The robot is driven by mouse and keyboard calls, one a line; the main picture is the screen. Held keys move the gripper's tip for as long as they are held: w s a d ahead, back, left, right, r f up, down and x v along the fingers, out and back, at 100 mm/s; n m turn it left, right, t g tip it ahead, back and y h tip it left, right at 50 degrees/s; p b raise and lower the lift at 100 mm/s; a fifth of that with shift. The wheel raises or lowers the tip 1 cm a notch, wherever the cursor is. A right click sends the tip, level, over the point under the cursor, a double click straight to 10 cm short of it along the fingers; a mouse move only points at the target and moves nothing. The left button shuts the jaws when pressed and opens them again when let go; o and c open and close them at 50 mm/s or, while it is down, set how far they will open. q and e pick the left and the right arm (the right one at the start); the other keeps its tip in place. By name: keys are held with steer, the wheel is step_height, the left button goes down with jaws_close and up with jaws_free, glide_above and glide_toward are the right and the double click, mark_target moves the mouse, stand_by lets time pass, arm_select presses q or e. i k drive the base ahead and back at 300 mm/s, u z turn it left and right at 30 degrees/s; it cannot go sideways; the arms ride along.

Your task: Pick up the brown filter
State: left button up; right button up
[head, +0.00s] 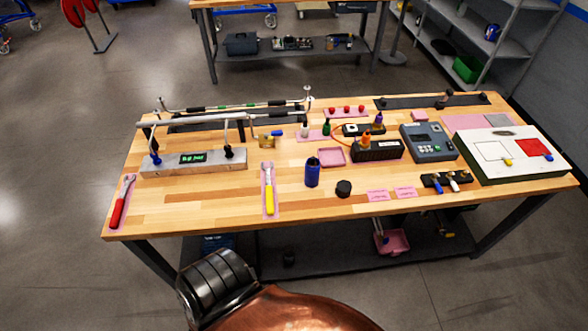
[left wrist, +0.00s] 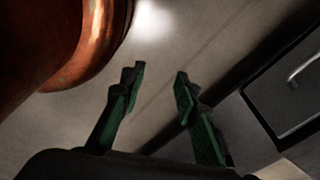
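I cannot make out a brown filter for certain in either view. A small tan-brown block with a blue end (head: 266,140) stands on the wooden workbench (head: 220,215), near the middle; it is too small to identify. My left gripper (left wrist: 158,78) shows in the left wrist view. Its two green-padded fingers are apart, with nothing between them and grey floor beyond. My right gripper is not in view.
On the bench are a red-handled wrench (head: 121,203), a yellow-handled wrench (head: 267,190), a blue can (head: 312,172), a black cap (head: 344,188) and a metal display unit (head: 195,163). A white panel box (head: 525,165) stands at the right.

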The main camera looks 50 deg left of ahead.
mark_target(311, 163)
steer(key=u, duration=1.8)
